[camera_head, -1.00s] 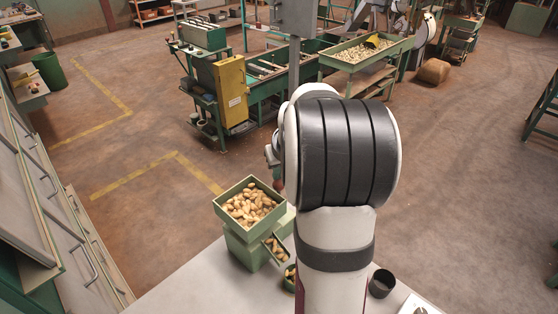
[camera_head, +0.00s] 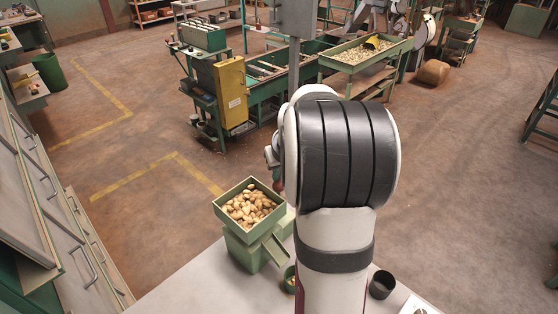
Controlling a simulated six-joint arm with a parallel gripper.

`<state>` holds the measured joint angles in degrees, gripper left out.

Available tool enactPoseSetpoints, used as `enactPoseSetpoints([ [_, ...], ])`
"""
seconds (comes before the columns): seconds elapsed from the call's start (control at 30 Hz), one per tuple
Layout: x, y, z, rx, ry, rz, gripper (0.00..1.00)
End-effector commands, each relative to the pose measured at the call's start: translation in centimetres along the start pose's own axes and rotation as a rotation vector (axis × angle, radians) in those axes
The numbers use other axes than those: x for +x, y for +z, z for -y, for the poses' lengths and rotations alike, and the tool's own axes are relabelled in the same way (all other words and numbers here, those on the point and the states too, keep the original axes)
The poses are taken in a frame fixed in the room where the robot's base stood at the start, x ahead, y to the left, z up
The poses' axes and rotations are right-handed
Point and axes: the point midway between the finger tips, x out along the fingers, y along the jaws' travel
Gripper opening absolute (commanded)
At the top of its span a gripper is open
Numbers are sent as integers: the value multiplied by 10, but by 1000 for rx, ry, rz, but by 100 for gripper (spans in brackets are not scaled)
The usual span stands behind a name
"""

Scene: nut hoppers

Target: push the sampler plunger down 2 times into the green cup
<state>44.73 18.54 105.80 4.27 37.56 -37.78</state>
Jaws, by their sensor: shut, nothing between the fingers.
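The sampler is a green hopper (camera_head: 230,215) heaped with light-brown nuts (camera_head: 250,206), on the white table at the lower centre. Its short green chute (camera_head: 275,249) slopes down to the right and looks empty. The green cup (camera_head: 289,274) stands below the chute's mouth, partly hidden by my arm, with some nuts showing inside. A small dark red part (camera_head: 277,174), perhaps the plunger's knob, shows behind the hopper at the edge of my arm. The rest of the plunger is hidden. My gripper is hidden behind my arm, so its fingers and any contact do not show.
A black cup (camera_head: 381,285) stands on the white table (camera_head: 190,289) right of my arm. A white sheet or tray (camera_head: 417,305) lies at the lower right. The table left of the hopper is clear. Grey drawers (camera_head: 70,240) line the left side.

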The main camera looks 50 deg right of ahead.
Motion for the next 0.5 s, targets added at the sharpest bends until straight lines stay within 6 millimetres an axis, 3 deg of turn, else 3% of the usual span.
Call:
enactPoseSetpoints([
  [0.07, 0, 3, 1, 3, -6, 17, 0],
  [0.27, -28, -28, 0, 0, -1, 3, 0],
  [0.5, -89, -28, 0, 1, 1, -1, 0],
])
